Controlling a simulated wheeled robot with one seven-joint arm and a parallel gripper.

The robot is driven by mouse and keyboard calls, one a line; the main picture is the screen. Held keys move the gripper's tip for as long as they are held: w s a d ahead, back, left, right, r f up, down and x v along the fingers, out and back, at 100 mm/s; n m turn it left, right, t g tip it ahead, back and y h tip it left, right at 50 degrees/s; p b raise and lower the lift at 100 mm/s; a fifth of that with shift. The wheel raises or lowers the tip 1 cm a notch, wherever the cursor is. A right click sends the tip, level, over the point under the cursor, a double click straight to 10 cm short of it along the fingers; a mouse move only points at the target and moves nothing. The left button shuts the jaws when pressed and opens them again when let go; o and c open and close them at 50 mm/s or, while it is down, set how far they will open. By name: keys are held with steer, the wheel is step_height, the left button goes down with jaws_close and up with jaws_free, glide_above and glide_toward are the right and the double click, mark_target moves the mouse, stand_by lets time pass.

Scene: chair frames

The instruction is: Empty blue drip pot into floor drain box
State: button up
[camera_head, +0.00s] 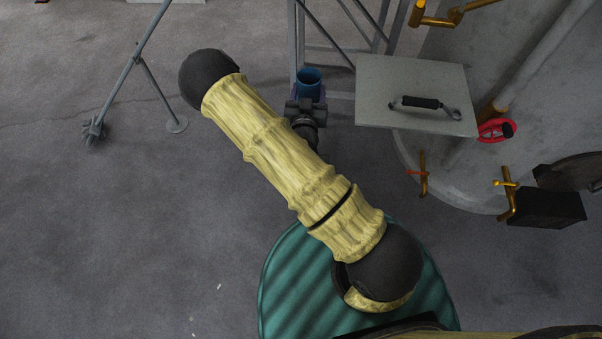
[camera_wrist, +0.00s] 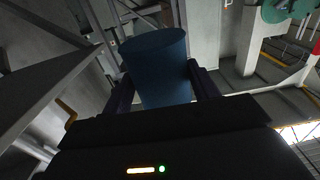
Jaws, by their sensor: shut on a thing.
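The blue drip pot (camera_head: 309,83) is in the head view at the upper middle, beyond my arm, with its open mouth facing up. My gripper (camera_head: 308,97) is shut on it. In the wrist view the pot (camera_wrist: 158,68) stands between my two dark fingers (camera_wrist: 163,90), which press its sides. What is inside the pot does not show. A dark box (camera_head: 543,208) sits on the floor at the right, well away from the pot; I cannot tell if it is the floor drain box.
A grey platform (camera_head: 385,75) with a black-handled tool (camera_head: 425,103) is just right of the pot. Metal frame legs (camera_head: 293,40) rise behind it. A large grey tank (camera_head: 455,165) with pipes and valves fills the right. Floor at the left is mostly open, apart from a thin stand (camera_head: 155,82).

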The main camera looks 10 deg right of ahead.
steer(key=shift+s+d, duration=0.15)
steer(key=shift+d+f, duration=0.15)
steer(key=shift+f, duration=0.15)
steer(key=d+f+m+g+h+b, duration=0.1)
steer(key=d+f+h+b, duration=0.1)
steer(key=f+b, duration=0.9)
steer(key=d+f+m+g+h+b, duration=0.1)
steer(key=d+f+b, duration=0.3)
steer(key=f+b, duration=0.7)
steer(key=d+f+m+g+h+b, duration=0.1)
steer(key=f+b, duration=1.1)
steer(key=f, duration=2.5)
steer(key=shift+d+f+m+h, duration=0.25)
steer(key=shift+d+m+h, duration=0.35)
steer(key=shift+d+h, duration=0.4)
